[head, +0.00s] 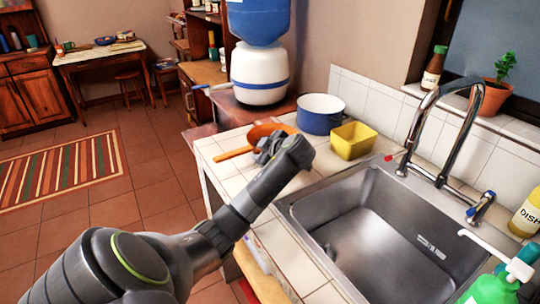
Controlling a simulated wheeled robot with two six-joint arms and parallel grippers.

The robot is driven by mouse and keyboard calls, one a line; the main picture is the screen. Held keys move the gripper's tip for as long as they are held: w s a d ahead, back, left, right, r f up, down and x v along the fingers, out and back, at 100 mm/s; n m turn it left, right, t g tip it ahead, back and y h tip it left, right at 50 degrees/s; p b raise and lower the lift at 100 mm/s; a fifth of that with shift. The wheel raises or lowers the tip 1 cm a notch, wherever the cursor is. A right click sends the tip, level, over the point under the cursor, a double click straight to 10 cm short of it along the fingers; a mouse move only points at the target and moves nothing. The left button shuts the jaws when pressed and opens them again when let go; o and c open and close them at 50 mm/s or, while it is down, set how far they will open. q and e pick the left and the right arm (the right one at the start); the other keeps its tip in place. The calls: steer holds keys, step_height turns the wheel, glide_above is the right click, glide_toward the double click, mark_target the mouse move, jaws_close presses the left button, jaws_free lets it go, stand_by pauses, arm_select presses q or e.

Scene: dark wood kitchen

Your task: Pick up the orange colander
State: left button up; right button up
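The orange colander (262,130) lies on the white tiled counter left of the sink, with its handle pointing left toward the counter's edge. My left gripper (266,149) is at the colander's near side, in front of part of its bowl and close to the handle. The wrist and the viewing angle hide the gap between the fingers, so I cannot tell whether it is open or shut, or touching the colander. My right gripper is not in view.
A blue pot (320,116) and a yellow tub (353,141) stand right of the colander. The steel sink (370,225) with its tall faucet (440,120) is at right. A water dispenser (259,75) stands behind. A green bottle (490,290) is at the near right.

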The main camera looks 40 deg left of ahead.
arm_select(q)
steer(key=shift+a, duration=0.15)
jaws_close()
stand_by(0.4)
